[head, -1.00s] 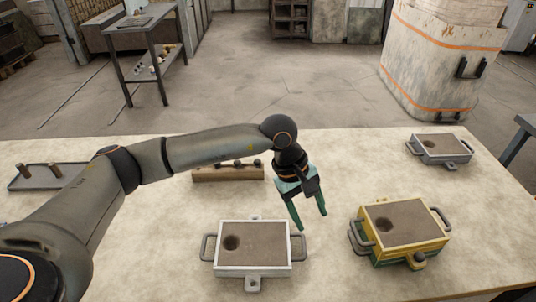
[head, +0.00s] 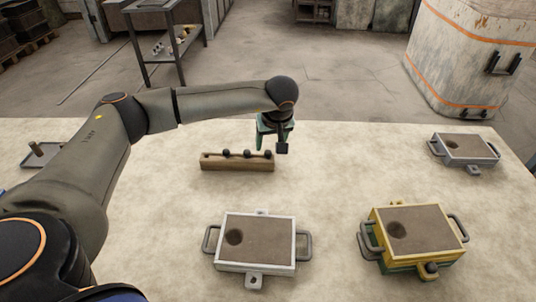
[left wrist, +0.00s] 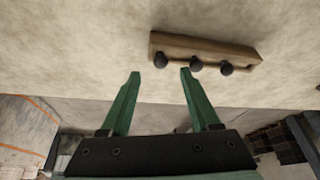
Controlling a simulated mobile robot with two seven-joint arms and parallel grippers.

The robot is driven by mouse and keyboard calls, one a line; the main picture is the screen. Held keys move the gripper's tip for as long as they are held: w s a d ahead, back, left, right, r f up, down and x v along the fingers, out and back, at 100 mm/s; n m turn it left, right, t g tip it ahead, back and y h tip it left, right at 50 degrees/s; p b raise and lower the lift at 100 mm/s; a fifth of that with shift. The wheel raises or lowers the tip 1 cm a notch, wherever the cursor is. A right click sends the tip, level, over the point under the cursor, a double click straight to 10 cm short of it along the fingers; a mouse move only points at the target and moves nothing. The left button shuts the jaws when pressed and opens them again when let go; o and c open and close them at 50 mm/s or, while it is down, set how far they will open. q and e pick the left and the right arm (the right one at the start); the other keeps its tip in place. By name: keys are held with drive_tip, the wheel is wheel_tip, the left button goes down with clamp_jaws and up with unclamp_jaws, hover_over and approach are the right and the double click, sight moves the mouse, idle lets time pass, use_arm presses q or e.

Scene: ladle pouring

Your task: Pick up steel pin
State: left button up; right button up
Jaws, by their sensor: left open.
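Three dark, round-headed pins (head: 247,154) stand in a row in a wooden block (head: 236,165) near the back of the table. I cannot tell which of them is the steel pin. In the left wrist view, one dark head (left wrist: 160,60) lies just beyond the gap between my fingertips, and the block (left wrist: 220,48) stretches to the right. My left gripper (head: 271,146), with green fingers, is open and empty at the right end of the block, apart from the pins. My right gripper is not in view.
A white-rimmed mould box (head: 256,242) stands at the front middle, a yellow one (head: 425,238) to its right, and a grey one (head: 467,149) at the back right. A grey tray (head: 40,157) with an upright rod is at the left. The table between is clear.

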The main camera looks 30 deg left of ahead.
sight(268, 151)
use_arm(q)
drive_tip(key=x, duration=0.4)
drive_tip(key=shift+w+a+f, duration=0.1)
drive_tip(key=shift+a+f, duration=0.05)
drive_tip(key=shift+f, duration=0.15)
clamp_jaws()
idle(0.3)
